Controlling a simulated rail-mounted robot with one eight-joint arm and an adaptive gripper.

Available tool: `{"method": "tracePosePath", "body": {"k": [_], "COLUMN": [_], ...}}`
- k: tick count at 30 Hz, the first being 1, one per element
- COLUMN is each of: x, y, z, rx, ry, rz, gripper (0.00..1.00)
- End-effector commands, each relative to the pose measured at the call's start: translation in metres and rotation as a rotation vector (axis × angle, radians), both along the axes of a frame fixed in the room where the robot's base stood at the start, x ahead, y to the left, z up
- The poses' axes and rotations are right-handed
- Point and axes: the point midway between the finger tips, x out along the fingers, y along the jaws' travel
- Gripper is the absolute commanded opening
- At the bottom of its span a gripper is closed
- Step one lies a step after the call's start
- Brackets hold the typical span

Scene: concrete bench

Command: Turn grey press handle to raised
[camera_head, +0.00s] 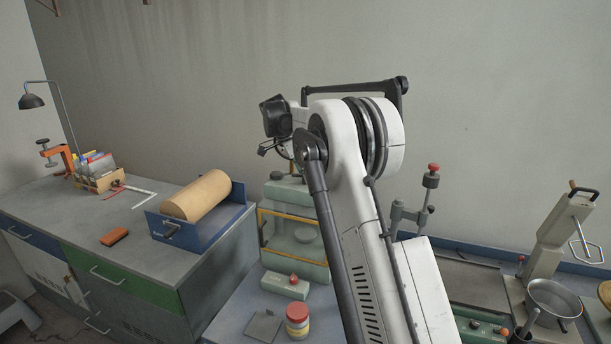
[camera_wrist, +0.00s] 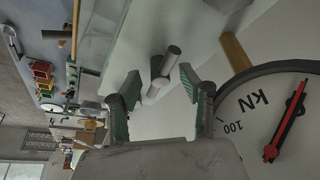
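The grey press handle (camera_wrist: 158,66) shows in the wrist view as a short grey bar with a rounded end, set against a pale panel. My gripper (camera_wrist: 160,74) has two dark fingers with green pads. They are spread, one on each side of the handle, with gaps between pads and bar. A round kN gauge (camera_wrist: 262,112) with a red needle is right of the fingers. In the head view the pale green press (camera_head: 284,192) stands behind my arm, which hides part of it. The handle and my fingertips cannot be made out there.
A blue roller unit (camera_head: 209,236) stands on the grey bench (camera_head: 60,205) at left. A small red-and-yellow jar (camera_head: 297,320) and a pale box with a red button (camera_head: 285,287) lie in front of the press. A steel pan (camera_head: 553,300) is at right.

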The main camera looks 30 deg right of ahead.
Motion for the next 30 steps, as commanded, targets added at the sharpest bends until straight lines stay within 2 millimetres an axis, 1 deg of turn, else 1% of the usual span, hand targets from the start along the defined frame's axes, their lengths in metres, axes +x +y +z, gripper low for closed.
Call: {"method": "tracePosePath", "body": {"k": [3, 6, 14, 23, 30], "x": [-0.0005, -0.0008, -0.0007, -0.0007, -0.0009], "y": [-0.0033, -0.0045, -0.0048, -0.0048, -0.0048], "z": [-0.008, -0.0112, -0.012, -0.0119, -0.012], "rx": [0.0, 0.0, 0.0, 0.0, 0.0], "ry": [0.0, 0.0, 0.0, 0.0, 0.0], "rz": [0.0, 0.001, 0.001, 0.001, 0.006], "gripper": [0.4, 0.4, 0.4, 0.0, 0.0]}}
